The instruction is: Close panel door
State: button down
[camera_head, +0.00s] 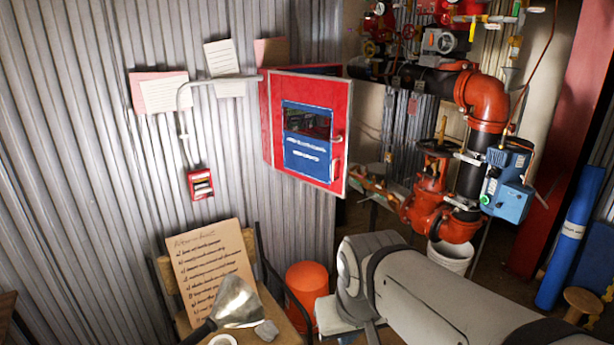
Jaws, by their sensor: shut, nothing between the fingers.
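The panel door (312,180) is red with a blue plate and a dark window, and has handles on its right edge. It belongs to a red box (266,120) on the corrugated metal wall. A dark strip shows between the door's top edge and the box behind, so the door looks ajar, standing out toward the right. How wide the gap is cannot be told from this angle. My pale grey arm (440,295) reaches in from the lower right and ends below the door, apart from it. My gripper does not show.
Red pipes and valves (483,98) with a blue unit (507,180) stand right of the door. A chair with a cardboard sign (212,262) and a metal lamp-like item (238,303) is at lower left. A grey conduit runs to the box.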

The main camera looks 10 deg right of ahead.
aim_at(321, 164)
jog(key=u, duration=0.05)
jog(key=k, duration=0.15)
jog(key=z, duration=2.3)
jog(key=i, duration=1.3)
jog(key=u, duration=2.4)
jog(key=i, duration=1)
jog(key=z, duration=0.05)
